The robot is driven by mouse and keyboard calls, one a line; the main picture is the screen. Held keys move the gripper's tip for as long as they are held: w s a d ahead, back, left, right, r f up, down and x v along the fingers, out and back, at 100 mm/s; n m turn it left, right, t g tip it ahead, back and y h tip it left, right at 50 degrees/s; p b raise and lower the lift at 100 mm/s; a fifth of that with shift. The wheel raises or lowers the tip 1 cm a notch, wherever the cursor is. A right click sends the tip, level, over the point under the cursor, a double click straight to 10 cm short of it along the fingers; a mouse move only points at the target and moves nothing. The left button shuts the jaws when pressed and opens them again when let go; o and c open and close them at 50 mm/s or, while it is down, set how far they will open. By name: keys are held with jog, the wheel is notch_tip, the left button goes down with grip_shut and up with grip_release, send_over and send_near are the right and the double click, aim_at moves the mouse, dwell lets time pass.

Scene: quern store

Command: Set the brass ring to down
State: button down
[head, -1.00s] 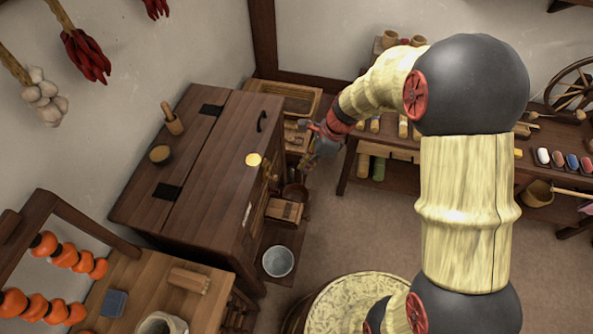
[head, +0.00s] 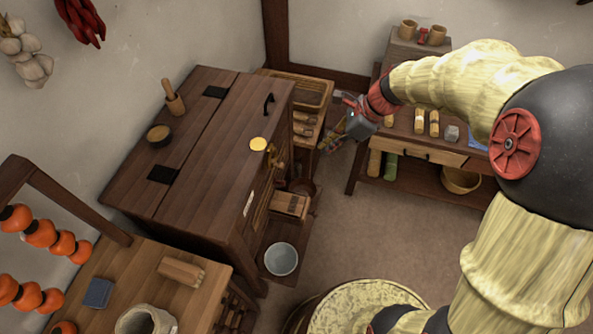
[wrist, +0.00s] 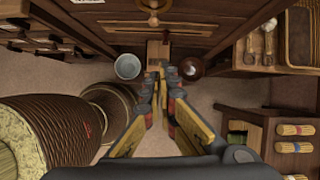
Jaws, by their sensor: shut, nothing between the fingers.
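The brass ring appears to be part of the brass fitting (head: 272,158) on the front of the dark wooden cabinet (head: 215,140). In the wrist view a brass fitting (wrist: 152,4) shows at the top edge on the cabinet's front, partly cut off. It is too small to tell how the ring is turned. My gripper (head: 336,138) is in the air right of the cabinet front, apart from it. In the wrist view my gripper (wrist: 160,72) has its fingertips together with nothing between them, pointing towards the cabinet's lower front.
A grey bucket (head: 281,259) and a small wooden box (head: 289,205) are by the cabinet's foot. A large round drum-like thing (wrist: 50,120) stands left in the wrist view. A bench (head: 420,180) stands to the right; open floor lies between.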

aim_at(276, 158)
jog(key=w+a+f+b, duration=0.1)
jog(key=a+f+b, duration=0.3)
jog(key=a+f, duration=0.5)
jog(key=shift+a+f+b, duration=0.15)
jog(key=shift+b, duration=0.2)
jog(key=shift+w+a+f+p, duration=0.15)
jog(key=shift+a+f+p, duration=0.25)
jog(key=shift+a+p, duration=0.25)
jog(key=shift+d, duration=0.1)
